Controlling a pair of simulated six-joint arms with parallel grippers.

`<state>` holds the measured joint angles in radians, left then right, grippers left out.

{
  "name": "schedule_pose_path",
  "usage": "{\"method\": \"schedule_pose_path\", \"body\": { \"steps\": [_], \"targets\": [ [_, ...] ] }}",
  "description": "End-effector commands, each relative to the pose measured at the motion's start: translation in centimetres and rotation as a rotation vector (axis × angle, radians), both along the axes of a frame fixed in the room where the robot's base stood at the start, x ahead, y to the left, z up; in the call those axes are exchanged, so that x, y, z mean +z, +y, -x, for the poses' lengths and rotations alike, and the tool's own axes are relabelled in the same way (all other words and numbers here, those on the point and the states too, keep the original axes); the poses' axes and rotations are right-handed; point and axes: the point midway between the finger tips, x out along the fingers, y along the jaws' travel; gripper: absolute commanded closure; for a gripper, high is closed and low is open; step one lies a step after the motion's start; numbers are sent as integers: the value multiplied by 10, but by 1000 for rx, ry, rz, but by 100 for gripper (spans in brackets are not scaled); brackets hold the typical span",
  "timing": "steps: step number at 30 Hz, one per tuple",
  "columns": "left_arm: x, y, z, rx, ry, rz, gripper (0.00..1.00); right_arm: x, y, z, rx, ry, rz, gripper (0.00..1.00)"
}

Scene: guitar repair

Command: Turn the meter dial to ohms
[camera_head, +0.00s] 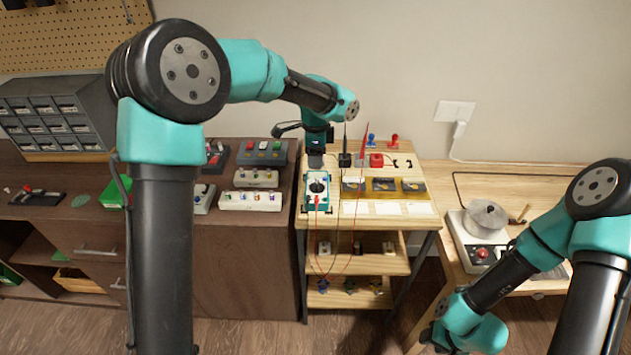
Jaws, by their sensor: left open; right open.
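The meter (309,203) is a teal and white box with a dark round dial (317,187) on its face. It sits at the left end of the light wooden bench, and red and black leads hang from its front. My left gripper (316,160) is just behind and above the meter, pointing down, open and apart from the dial as far as I can tell. The dial's marks are too small to read. My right gripper (428,338) is low at the bottom of the view, away from the meter, open and partly hidden by its own wrist.
Pedals (262,152) crowd the left cabinet.

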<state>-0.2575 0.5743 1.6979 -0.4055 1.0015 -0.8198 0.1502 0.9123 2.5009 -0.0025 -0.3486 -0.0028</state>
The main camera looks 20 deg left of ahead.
Motion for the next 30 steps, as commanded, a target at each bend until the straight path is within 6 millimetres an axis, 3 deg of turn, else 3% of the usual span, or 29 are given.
{"method": "schedule_pose_path", "body": {
  "steps": [15, 21, 30],
  "targets": [
    [-85, 1, 1, 1, 3, 0, 42, 0, 0, 0, 0, 0, 0, 57],
    [-98, 0, 0, 1, 0, 1, 42, 0, 0, 0, 0, 0, 0, 57],
    [-99, 0, 0, 1, 0, 1, 43, 0, 0, 0, 0, 0, 0, 57]
  ]
}}
